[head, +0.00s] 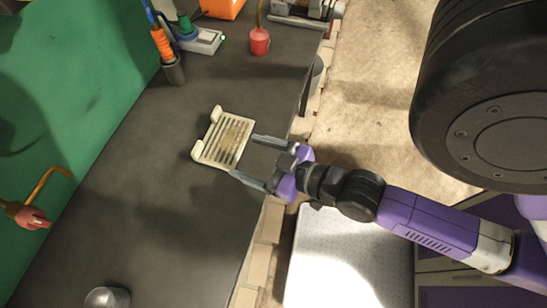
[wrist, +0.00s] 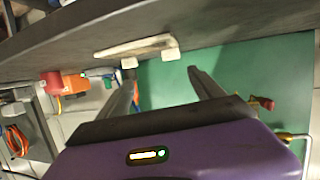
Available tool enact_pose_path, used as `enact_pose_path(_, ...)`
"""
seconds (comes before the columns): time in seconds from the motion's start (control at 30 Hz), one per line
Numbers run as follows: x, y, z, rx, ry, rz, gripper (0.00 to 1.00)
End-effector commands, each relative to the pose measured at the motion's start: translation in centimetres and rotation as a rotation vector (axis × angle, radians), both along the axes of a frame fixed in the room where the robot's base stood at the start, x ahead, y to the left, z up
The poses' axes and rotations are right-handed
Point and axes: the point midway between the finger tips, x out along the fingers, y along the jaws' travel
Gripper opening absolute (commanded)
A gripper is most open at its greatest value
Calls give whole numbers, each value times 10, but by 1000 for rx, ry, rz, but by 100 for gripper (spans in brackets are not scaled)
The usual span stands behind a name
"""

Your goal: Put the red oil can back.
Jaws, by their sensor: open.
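The red oil can (head: 260,42) stands upright on the dark bench near the top of the head view, with a thin spout rising from it. In the wrist view a red can-like body (wrist: 51,83) shows at the left, beside an orange block. My gripper (head: 243,155) is open with nothing between its fingers. It is over the bench's right part, beside a pale slotted tray (head: 210,150), and well below the can in the picture. In the wrist view my gripper (wrist: 161,76) shows both fingers apart, with the tray (wrist: 150,46) beyond them. The tray looks empty.
A grey holder with an orange-handled tool (head: 174,72) and a green-topped device (head: 200,40) stand at the upper left. An orange box (head: 222,8) is at the top. A metal cup (head: 107,297) stands at the lower left. The bench between tray and can is clear.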

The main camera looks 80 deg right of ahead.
Motion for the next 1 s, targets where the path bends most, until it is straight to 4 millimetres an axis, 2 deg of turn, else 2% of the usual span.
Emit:
enact_pose_path(0.03, -14, 22, 6, 4, 3, 62, 77)
enact_pose_path(0.1, -29, 46, 18, 11, -11, 130, 77)
enact_pose_path(0.2, -47, 70, 35, 21, -28, 207, 77)
enact_pose_path(0.3, -59, 84, 47, 30, -41, 260, 77)
enact_pose_path(0.47, -67, 92, 55, 37, -50, 292, 77)
enact_pose_path(1.0, -67, 92, 55, 36, -50, 291, 77)
